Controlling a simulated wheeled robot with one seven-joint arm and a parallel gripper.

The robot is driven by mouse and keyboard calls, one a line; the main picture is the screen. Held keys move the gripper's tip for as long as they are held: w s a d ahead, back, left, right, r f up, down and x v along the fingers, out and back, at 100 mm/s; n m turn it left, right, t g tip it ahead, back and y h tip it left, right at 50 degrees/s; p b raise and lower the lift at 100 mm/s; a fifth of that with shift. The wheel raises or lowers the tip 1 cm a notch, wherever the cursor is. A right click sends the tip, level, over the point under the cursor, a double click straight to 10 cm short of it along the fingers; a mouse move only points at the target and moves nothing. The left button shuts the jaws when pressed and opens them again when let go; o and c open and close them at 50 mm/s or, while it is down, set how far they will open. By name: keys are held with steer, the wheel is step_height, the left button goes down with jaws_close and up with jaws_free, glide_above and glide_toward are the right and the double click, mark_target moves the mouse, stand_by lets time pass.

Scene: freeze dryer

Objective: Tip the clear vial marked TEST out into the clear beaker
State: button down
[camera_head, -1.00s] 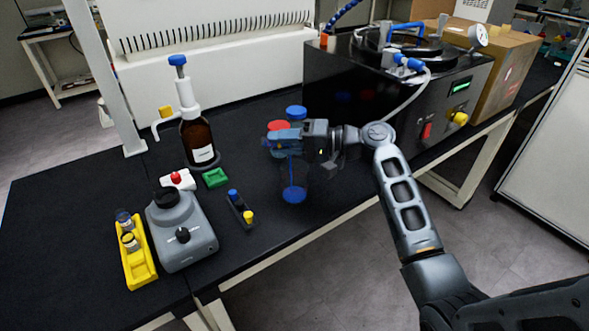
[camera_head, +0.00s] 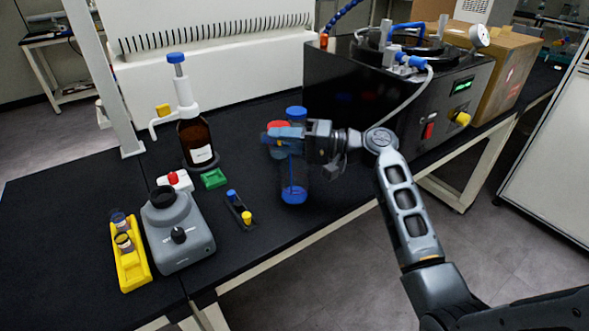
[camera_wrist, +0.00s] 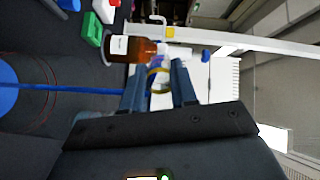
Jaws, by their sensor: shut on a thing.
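My gripper (camera_head: 272,138) is shut on a small clear vial (camera_wrist: 158,76) with a yellowish band, seen between the fingers (camera_wrist: 160,92) in the wrist view. Its TEST mark cannot be read. The vial is held tipped above the clear beaker (camera_head: 306,179), which stands on the black bench. A thin blue stream (camera_head: 290,170) runs down from the gripper into the beaker, and blue liquid (camera_head: 294,195) lies at its bottom. In the wrist view the stream (camera_wrist: 80,88) runs left to the blue liquid (camera_wrist: 8,85). The gripper largely hides the vial in the head view.
A red-topped item (camera_head: 277,126) and a blue-capped one (camera_head: 297,113) stand close behind the gripper. A brown dispenser bottle (camera_head: 197,145), grey mixer (camera_head: 182,230) and yellow vial rack (camera_head: 131,268) are left. The black machine (camera_head: 350,95) is behind right. The bench's front edge is near.

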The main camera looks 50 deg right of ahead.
steer(key=shift+t+y+b, duration=0.4)
steer(key=shift+t+b, duration=0.3)
steer(key=shift+b, duration=1.3)
